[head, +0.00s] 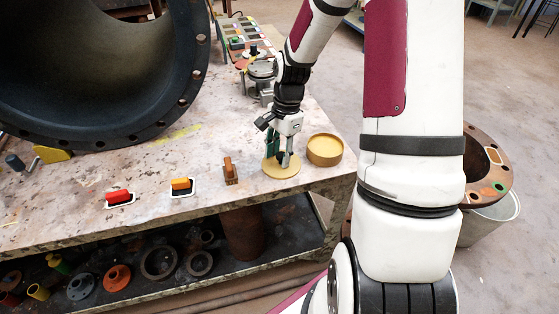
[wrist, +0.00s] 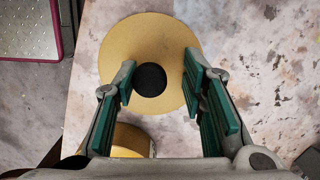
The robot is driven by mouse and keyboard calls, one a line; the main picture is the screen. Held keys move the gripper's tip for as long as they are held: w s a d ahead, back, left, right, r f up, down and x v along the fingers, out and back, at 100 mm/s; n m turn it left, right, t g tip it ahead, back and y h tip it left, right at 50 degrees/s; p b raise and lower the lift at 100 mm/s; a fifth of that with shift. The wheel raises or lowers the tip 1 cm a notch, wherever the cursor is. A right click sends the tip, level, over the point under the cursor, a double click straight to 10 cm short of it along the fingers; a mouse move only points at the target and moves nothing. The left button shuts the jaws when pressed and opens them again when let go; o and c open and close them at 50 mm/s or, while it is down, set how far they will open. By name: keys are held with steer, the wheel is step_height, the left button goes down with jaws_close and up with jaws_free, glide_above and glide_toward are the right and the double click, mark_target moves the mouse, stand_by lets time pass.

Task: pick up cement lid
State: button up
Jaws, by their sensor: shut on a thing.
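The cement lid (head: 282,172) is a flat tan disc with a dark round knob, at the right part of the workbench near its front edge. In the wrist view the lid (wrist: 150,35) lies under my fingers. My gripper (head: 280,157) points down over it. The lid looks level and at the bench top; any small gap beneath is hard to tell.
A round tan tub (head: 325,149) stands just right of the lid. A wooden-handled block (head: 230,170), a yellow-topped item (head: 181,187) and a red-topped item (head: 120,198) lie to the left. A large black flanged pipe (head: 110,120) fills the back left.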

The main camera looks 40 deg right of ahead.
steer(key=shift+s+f, duration=0.15)
steer(key=shift+s, duration=0.05)
